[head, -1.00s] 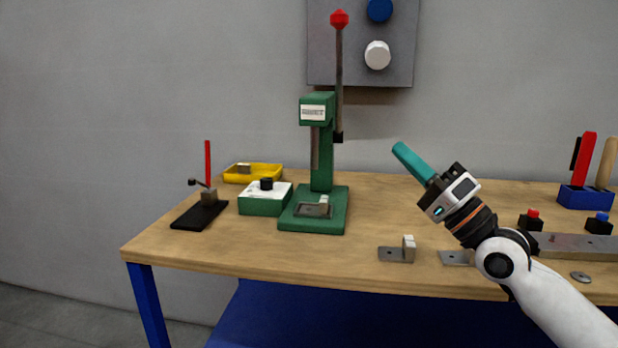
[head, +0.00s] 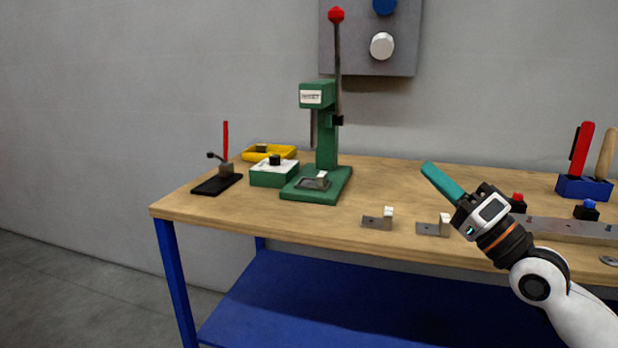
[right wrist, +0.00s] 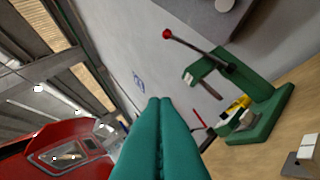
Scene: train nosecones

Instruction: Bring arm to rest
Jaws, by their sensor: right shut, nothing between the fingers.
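My right gripper (head: 441,182) has teal fingers pressed together, with nothing between them. It is held above the right half of the wooden workbench (head: 270,222), pointing up and to the left. In the right wrist view the closed fingers (right wrist: 158,125) fill the lower middle, clear of everything. My left gripper shows in neither view.
A green lever press (head: 326,150) stands mid-bench, beside a green-and-white box (head: 275,177), a yellow tray (head: 282,150) and a black fixture (head: 217,184). Two metal brackets (head: 376,221) (head: 432,228) lie near the front edge. A blue tool holder (head: 583,188) stands at right.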

